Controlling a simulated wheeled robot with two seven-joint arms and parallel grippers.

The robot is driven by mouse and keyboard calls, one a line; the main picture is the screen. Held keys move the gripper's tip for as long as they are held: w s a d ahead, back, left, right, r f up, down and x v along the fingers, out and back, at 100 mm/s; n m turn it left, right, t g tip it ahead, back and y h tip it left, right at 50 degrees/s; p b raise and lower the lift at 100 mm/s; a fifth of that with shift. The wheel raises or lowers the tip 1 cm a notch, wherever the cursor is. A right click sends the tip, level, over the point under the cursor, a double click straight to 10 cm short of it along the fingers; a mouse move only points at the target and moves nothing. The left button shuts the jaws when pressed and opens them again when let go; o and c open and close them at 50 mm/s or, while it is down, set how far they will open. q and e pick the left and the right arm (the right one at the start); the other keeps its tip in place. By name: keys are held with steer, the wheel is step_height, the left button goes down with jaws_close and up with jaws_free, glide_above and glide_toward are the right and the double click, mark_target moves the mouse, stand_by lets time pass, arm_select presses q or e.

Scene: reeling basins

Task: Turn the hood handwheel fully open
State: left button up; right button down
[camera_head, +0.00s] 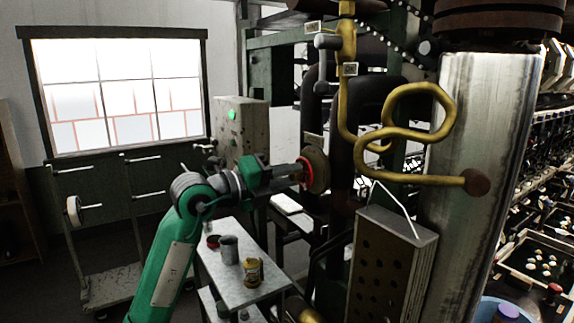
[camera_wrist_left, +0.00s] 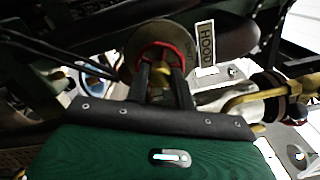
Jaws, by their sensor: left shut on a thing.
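The hood handwheel (camera_head: 319,170) is a small round brass-brown wheel with some red, beside a dark pipe in the middle of the head view. In the left wrist view the red-edged wheel (camera_wrist_left: 160,34) is straight ahead, next to a white HOOD tag (camera_wrist_left: 206,46). My left gripper (camera_head: 299,172) reaches it from the left and is shut on it. In the wrist view its two dark fingers stand either side of a brassy part at the wheel's middle. The fingertips' exact contact is partly hidden. My right gripper is out of view.
A grey control box (camera_head: 242,130) with a green light stands behind my left arm. A metal side table (camera_head: 262,290) with cups is below it. A yellow pipe (camera_head: 405,178), a perforated box (camera_head: 382,265) and a large metal cylinder (camera_head: 478,190) crowd the right side.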

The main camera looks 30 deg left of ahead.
arm_select(q)
steer(key=n+p, duration=1.2)
steer(key=p, duration=0.1)
steer(key=o, duration=0.9)
steer(key=shift+c, duration=0.2)
steer(key=v, duration=0.7)
steer(key=shift+w+f, duration=0.1)
